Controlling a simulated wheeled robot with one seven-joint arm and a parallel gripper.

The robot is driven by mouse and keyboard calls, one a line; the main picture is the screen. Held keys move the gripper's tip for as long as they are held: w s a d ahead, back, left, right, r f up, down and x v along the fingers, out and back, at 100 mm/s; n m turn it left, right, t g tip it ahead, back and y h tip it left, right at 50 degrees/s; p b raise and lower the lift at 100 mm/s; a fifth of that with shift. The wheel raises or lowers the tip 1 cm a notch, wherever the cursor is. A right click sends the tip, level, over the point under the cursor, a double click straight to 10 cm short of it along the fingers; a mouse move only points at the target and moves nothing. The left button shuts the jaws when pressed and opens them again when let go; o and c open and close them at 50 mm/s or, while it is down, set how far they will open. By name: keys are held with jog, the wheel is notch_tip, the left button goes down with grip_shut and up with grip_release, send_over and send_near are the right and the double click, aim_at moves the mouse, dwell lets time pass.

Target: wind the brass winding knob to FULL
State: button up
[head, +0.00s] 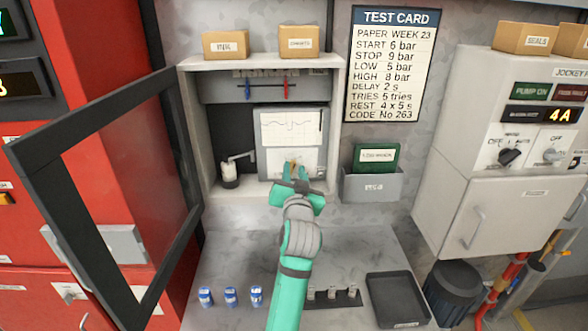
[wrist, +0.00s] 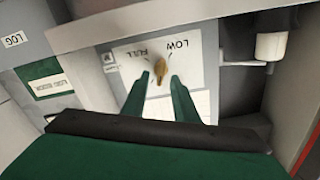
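The brass winding knob (wrist: 159,71) sits on a white plate (wrist: 122,62) with the words LOW and FULL, upside down in the wrist view. The knob's upper end lies between the two words; I cannot tell exactly which mark it points to. In the head view the knob (head: 292,165) shows as a small brass spot below the paper chart of the recorder (head: 291,129). My gripper (wrist: 160,77) has its two green fingers apart, one on each side of the knob, with small gaps showing. In the head view my gripper (head: 297,182) is at the recorder's lower front and partly hides it.
The glazed cabinet door (head: 92,110) stands open at left. An ink bottle with an arm (head: 229,176) is left of the recorder. A grey holder (head: 372,186) with a green book is at right. Blue-labelled jars (head: 231,296) and a black tray (head: 397,300) are on the bench below.

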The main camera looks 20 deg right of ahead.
jog(key=shift+w+d, duration=0.2)
jog(key=shift+w, duration=0.65)
grip_shut()
